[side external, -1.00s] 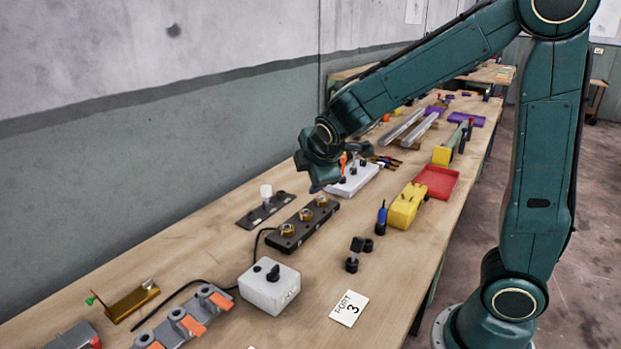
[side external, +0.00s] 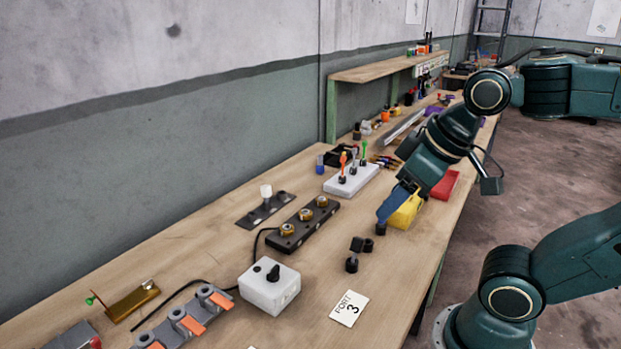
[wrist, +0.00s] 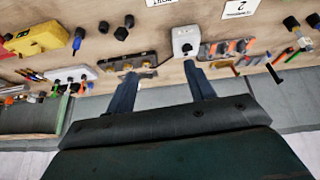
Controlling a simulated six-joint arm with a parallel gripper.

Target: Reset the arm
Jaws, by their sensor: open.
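My gripper (side external: 384,216) is in the side view above the right part of the bench, in front of the yellow block (side external: 405,212). Its blue fingers point down to the left. In the wrist view my gripper (wrist: 160,72) shows two fingers spread wide, with nothing between them. The dark block with several brass rings (side external: 304,224) lies on the bench, left of the gripper and apart from it. It also shows in the wrist view as a dark block (wrist: 127,62). The white box with a black knob (side external: 269,286) stands nearer the camera; the wrist view shows this box (wrist: 186,42) too.
A white block with coloured pegs (side external: 351,181) and a dark strip with a white piece (side external: 265,209) lie farther back. A raised shelf (side external: 385,68) stands at the back.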

